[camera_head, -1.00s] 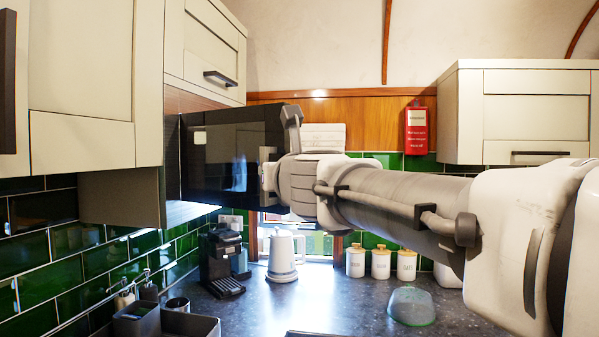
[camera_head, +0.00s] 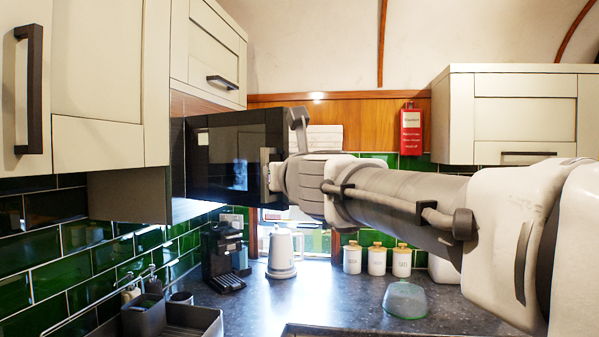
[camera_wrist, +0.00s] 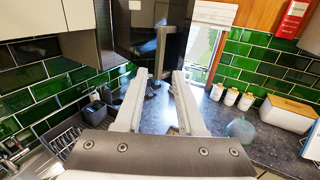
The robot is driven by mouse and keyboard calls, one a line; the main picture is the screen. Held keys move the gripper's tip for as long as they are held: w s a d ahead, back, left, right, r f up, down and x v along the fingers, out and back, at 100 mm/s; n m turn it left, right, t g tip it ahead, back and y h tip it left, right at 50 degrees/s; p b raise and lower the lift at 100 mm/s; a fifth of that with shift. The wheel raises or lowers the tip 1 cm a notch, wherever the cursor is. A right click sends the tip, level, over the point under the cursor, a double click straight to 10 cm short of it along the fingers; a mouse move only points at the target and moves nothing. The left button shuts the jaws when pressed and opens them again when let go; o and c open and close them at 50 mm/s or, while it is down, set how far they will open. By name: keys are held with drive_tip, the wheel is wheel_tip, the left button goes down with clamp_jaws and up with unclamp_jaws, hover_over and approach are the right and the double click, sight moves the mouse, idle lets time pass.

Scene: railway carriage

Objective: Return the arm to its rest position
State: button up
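My arm (camera_head: 400,200) stretches from the right edge to the middle of the head view, raised above the counter and roughly level. Its gripper end is by the right edge of a glossy black appliance door (camera_head: 225,150); the fingers are not clear there. In the wrist view my gripper (camera_wrist: 159,76) has its two pale fingers apart, with nothing held between them. A grey upright handle (camera_wrist: 161,50) on the dark door shows beyond the fingertips, in line with the gap. I cannot tell how far off it is.
Wall cabinets hang at left (camera_head: 100,75) and right (camera_head: 515,112). On the counter (camera_head: 300,305) stand a coffee machine (camera_head: 222,258), a white kettle (camera_head: 282,254), three canisters (camera_head: 377,260) and a greenish glass dome (camera_head: 405,300). A sink caddy (camera_head: 143,318) is at lower left.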

drive_tip(key=shift+s, duration=0.1)
idle(0.3)
drive_tip(key=s+d+f+n+g+h, duration=0.1)
drive_tip(key=s+d+f+n+g, duration=0.3)
drive_tip(key=s+f+n, duration=0.5)
drive_tip(key=s+d+f+n+g+h, duration=0.2)
drive_tip(key=s+d+f+n+g, duration=0.1)
drive_tip(key=s+d+f+n, duration=0.5)
drive_tip(key=s+d+f+n+g+h, duration=0.2)
drive_tip(key=s+d+f+n+g, duration=0.2)
drive_tip(key=s+f+n, duration=0.7)
wheel_tip(320, 180, down, 5)
drive_tip(key=d+n, duration=0.2)
drive_tip(key=n, duration=0.2)
drive_tip(key=shift+s+n+g+p, duration=0.3)
drive_tip(key=shift+s, duration=0.05)
